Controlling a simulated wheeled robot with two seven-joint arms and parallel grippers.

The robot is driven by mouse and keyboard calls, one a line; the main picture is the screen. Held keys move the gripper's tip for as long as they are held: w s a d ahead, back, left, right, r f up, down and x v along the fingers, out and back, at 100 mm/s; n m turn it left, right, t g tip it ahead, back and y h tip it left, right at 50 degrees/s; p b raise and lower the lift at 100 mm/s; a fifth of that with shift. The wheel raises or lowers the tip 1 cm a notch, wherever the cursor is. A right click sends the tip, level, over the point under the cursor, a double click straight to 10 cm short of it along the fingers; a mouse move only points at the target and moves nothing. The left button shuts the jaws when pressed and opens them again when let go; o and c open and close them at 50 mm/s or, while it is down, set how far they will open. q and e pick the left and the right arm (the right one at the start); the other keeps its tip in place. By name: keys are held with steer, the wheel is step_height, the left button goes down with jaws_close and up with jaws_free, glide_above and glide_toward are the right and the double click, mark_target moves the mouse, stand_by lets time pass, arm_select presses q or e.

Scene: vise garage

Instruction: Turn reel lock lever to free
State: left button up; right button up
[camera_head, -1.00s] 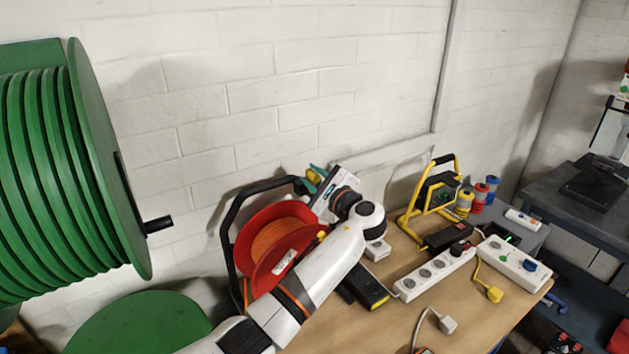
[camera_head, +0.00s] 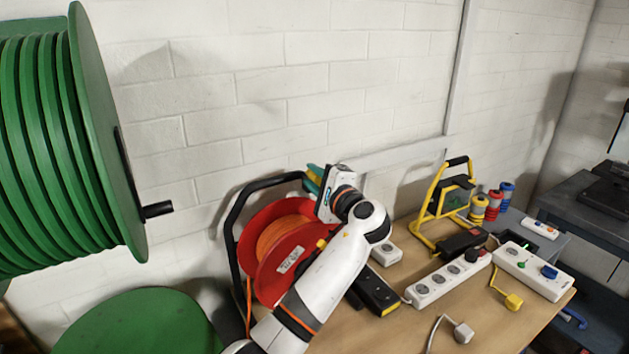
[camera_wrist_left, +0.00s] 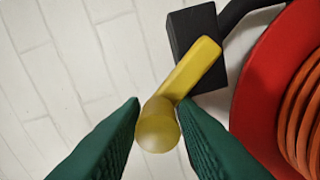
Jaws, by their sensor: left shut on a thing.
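The cable reel has a red drum (camera_head: 262,222) wound with orange cable and a black tube frame (camera_head: 236,215). It stands on the wooden bench against the wall. Its yellow lever (camera_wrist_left: 190,72) sits on a black block (camera_wrist_left: 193,38) beside the red drum in the left wrist view. My left gripper (camera_wrist_left: 160,110) has its green fingers on both sides of the lever's round end and is shut on it. In the head view my left gripper (camera_head: 316,180) is at the frame's upper right corner, and the wrist hides much of the lever. My right gripper is not in view.
A large green cable drum (camera_head: 60,150) with a black handle stands at left. On the wooden bench (camera_head: 400,325) are white power strips (camera_head: 445,278), a yellow work-light stand (camera_head: 432,215), small spools (camera_head: 490,203) and loose plugs. The white block wall is close behind the reel.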

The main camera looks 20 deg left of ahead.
arm_select(q)
steer(key=shift+d+r, duration=0.1)
steer(key=shift+r, duration=0.15)
steer(key=o, duration=0.6)
steer(key=shift+o, duration=0.9)
steer(key=shift+w+d+f, duration=0.1)
steer(key=shift+d, duration=0.05)
steer(key=shift+s+d+f, duration=0.15)
steer(key=shift+s, duration=0.05)
steer(key=b+v, duration=0.4)
steer(key=v, duration=0.7)
steer(key=shift+s+d, duration=0.2)
steer(key=shift+d, duration=0.1)
